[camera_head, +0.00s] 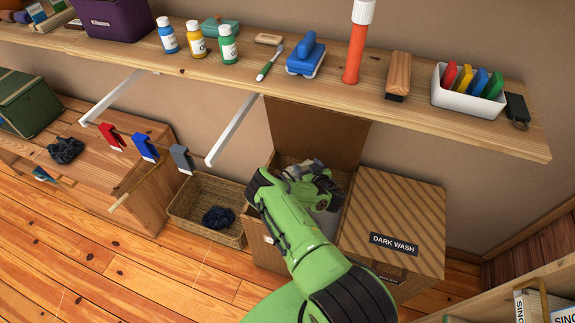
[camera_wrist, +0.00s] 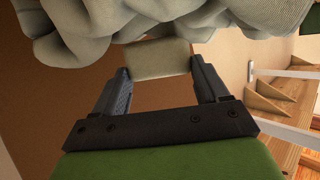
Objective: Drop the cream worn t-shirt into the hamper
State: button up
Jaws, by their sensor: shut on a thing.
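The cream t-shirt (camera_wrist: 190,18) hangs in bunched folds across the top of the wrist view. A flap of it lies between the two fingers of my gripper (camera_wrist: 160,78), which is shut on the cloth. The hamper (camera_head: 402,205) has two sections. Its right section is closed by a striped lid labelled "DARK WASH". The left section is open, with its brown lid (camera_head: 318,128) standing up behind. In the head view my arm reaches over the open section. My wrist hides most of the opening and the fingertips. Greyish cloth (camera_head: 297,170) shows just beyond my wrist; how deep it sits is unclear.
A wall shelf (camera_head: 330,98) with bottles, brushes and a white tray (camera_head: 465,96) runs above the hamper. A wicker basket (camera_head: 182,208) holding dark cloth (camera_head: 218,217) stands left of it.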

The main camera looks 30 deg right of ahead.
jog(key=shift+s+d+f, duration=0.1)
jog(key=shift+d+f, duration=0.05)
jog(key=shift+d, duration=0.25)
notch_tip(320, 180, down, 6)
jog(key=b, duration=0.7)
jog(key=shift+f, duration=0.1)
jog(key=o, duration=1.5)
jog(key=p+v, duration=0.4)
jog(key=v, duration=1.2)
jog(key=shift+p, duration=0.3)
